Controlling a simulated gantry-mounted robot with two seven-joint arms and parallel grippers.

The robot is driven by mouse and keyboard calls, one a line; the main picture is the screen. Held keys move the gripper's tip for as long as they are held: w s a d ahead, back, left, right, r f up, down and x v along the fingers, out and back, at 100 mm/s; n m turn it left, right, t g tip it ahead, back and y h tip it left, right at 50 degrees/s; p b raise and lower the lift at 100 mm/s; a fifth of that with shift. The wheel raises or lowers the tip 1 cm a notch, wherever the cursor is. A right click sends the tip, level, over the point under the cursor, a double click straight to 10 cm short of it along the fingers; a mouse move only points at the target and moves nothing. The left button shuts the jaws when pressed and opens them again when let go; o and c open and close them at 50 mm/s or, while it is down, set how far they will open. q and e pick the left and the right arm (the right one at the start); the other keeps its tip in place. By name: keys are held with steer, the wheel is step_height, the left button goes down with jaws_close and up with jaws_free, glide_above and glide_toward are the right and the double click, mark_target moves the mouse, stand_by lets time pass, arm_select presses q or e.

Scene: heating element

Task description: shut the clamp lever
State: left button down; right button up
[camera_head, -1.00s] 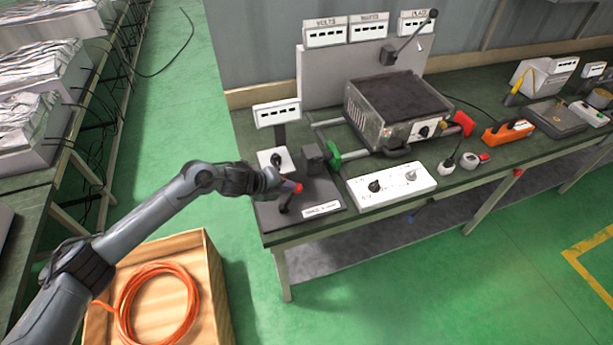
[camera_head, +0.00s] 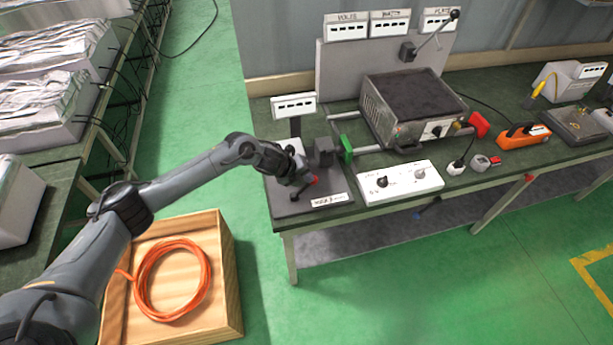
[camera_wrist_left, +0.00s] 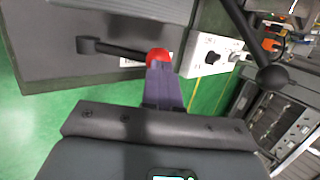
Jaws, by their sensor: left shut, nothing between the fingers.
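The clamp lever is a short dark arm with a red knob (camera_head: 314,181), low over the dark base plate (camera_head: 335,187) at the table's left end. In the left wrist view the dark lever arm (camera_wrist_left: 118,49) runs from a pivot at left to the red knob (camera_wrist_left: 158,56). My left gripper (camera_head: 306,180) is shut with nothing between its fingers. Its fingertips (camera_wrist_left: 161,72) are right at the knob and cover its lower part; I cannot tell whether they touch. My right gripper is not in view.
A green-handled clamp (camera_head: 346,149) and a white meter (camera_head: 293,105) stand behind the plate. A white control box (camera_head: 401,183) is to the right, a grey power unit (camera_head: 408,105) behind it. A wooden crate (camera_head: 229,290) with orange cable is on the floor.

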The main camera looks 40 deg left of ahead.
arm_select(q)
steer(key=shift+s+a+f, duration=0.1)
steer(key=shift+s+f, duration=0.05)
steer(key=shift+f, duration=0.2)
steer(key=p+v, duration=0.3)
steer(key=v, duration=1.1)
steer(key=shift+p, duration=0.3)
steer(key=shift+s+r, duration=0.1)
steer(key=shift+r, duration=0.05)
